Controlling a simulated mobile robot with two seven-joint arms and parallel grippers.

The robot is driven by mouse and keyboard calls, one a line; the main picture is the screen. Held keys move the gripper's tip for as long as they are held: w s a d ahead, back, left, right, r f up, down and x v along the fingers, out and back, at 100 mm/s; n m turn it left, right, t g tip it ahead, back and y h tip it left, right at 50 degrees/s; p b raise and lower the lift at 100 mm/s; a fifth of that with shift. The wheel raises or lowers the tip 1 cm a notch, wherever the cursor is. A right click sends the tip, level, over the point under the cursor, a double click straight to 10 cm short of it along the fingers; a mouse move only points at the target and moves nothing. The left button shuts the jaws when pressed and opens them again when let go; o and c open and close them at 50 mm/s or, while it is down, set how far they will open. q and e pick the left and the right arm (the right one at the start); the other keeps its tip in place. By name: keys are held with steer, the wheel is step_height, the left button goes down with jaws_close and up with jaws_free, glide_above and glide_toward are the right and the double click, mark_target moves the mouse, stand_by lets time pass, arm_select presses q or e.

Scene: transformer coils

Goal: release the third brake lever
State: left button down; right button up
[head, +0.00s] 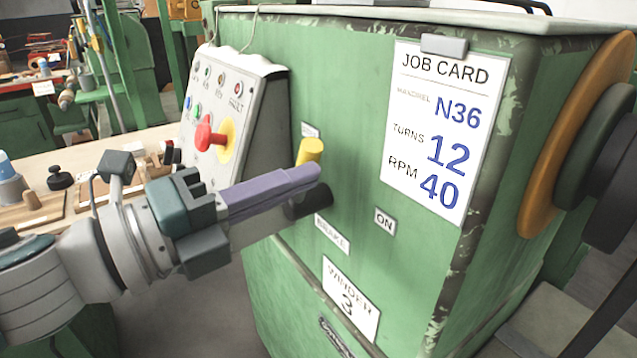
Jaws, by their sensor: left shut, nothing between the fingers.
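The brake lever's yellow end (310,151) shows just above my left fingertips, on the green face of the machine marked WINDER 3. A dark round part (314,203) shows just below the fingers; my fingers hide what lies between it and the yellow end. A BRAKE label (332,233) is below and an ON label (384,221) is to the right. A small label (310,130) above is partly covered by the yellow end. My left gripper (312,174) is shut and empty, its purple fingers at the lever; I cannot tell if they touch it. My right gripper is out of view.
A grey control panel (228,120) with a red knob and small buttons stands left of the lever. A job card (447,130) hangs on the machine. An orange disc (578,130) sticks out at right. A wooden bench (130,150) holds parts at left.

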mark_target(300, 152)
arm_select(q)
steer(key=w+n, duration=0.1)
steer(key=w+a+r+n, duration=0.1)
steer(key=shift+w+a+r+n, duration=0.1)
steer(key=shift+w+a+n, duration=0.05)
steer(key=shift+a+n, duration=0.15)
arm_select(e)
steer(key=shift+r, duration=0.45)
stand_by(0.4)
